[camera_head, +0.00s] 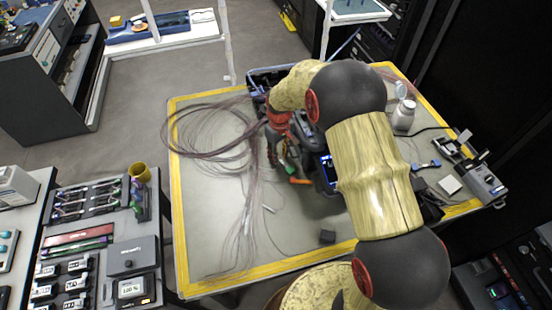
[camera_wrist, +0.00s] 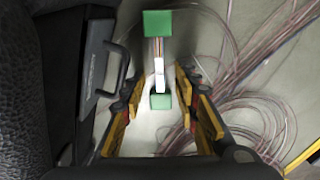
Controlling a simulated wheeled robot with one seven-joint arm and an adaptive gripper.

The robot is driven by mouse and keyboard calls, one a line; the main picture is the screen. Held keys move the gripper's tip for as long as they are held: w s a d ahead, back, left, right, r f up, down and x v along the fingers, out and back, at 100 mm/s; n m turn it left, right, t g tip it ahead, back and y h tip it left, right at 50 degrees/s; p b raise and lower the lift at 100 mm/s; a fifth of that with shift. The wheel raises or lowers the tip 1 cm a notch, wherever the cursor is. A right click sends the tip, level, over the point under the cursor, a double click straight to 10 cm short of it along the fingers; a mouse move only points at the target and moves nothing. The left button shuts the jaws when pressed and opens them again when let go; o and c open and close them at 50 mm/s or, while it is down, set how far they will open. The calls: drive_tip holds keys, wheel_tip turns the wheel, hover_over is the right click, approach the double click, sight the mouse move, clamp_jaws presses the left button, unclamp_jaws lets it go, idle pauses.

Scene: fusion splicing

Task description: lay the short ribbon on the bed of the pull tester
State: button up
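In the wrist view a short ribbon (camera_wrist: 159,52) with a white sleeve runs between a larger green block (camera_wrist: 158,23) and a smaller green block (camera_wrist: 161,101). My gripper (camera_wrist: 160,95) has its yellow-padded fingers apart on either side of the smaller block, with a gap visible on both sides. What supports the ribbon is not clear. In the head view my gripper (camera_head: 284,162) points down beside a black device with a lit blue screen (camera_head: 328,172), and a small green piece shows at its fingers. I cannot tell for certain which device is the pull tester; a grey device (camera_head: 482,182) stands at the table's right edge.
Loose fibre coils (camera_head: 208,125) cover the table's left part, with strands trailing to its front. A white bottle (camera_head: 403,115) stands at the right. My arm hides much of the table's right half.

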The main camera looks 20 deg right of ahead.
drive_tip(key=c, duration=0.3)
clamp_jaws()
idle(0.4)
